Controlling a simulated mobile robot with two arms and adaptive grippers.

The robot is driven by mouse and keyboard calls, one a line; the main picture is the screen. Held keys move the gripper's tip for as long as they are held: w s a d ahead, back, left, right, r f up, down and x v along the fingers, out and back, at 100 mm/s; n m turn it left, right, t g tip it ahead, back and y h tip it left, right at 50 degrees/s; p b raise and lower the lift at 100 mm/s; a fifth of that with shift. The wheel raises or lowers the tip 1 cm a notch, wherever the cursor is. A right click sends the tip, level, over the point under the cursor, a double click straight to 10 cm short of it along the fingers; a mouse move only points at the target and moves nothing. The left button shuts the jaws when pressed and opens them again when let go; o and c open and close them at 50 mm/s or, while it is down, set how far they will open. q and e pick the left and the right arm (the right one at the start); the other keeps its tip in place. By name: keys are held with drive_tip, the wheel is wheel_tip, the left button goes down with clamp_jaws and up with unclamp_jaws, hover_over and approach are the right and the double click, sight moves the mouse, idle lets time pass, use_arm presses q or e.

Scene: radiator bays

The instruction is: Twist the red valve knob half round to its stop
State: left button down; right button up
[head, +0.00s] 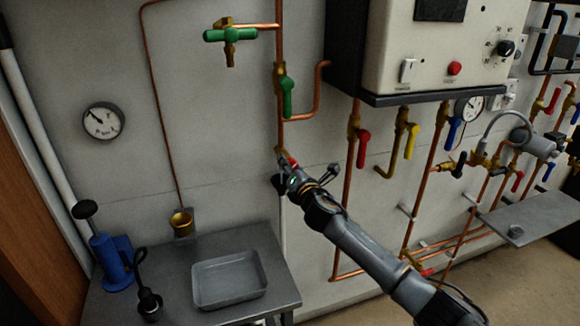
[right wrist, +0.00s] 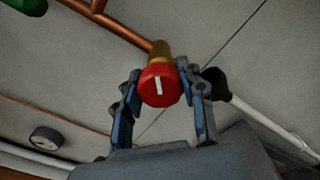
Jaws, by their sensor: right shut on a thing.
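The red valve knob (right wrist: 160,86) shows in the right wrist view with a white mark on its face, on a brass stem at the end of a copper pipe. In the head view only a sliver of red (head: 292,163) shows past my right gripper (head: 287,180). In the right wrist view the fingers of my right gripper (right wrist: 164,100) stand on both sides of the knob and are shut on it. The white mark runs roughly up and down in that view. My left gripper is not in view.
Green-handled valves (head: 287,96) sit on the pipe above the knob. A grey control box (head: 440,50) hangs to the right, with red and yellow valve levers below it. A metal table (head: 265,285) with a grey tray (head: 230,300) stands below left.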

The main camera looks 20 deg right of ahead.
drive_tip(key=m, duration=0.4)
drive_tip(key=shift+f+m, duration=0.1)
drive_tip(key=shift+m, duration=0.2)
drive_tip(key=shift+m+b, duration=0.3)
drive_tip(key=shift+m, duration=1.3)
drive_tip(key=o, duration=1.2)
drive_tip(key=shift+s, duration=0.1)
drive_tip(key=s, duration=1.2)
drive_tip(key=shift+d, duration=0.3)
drive_tip(key=shift+w, duration=0.1)
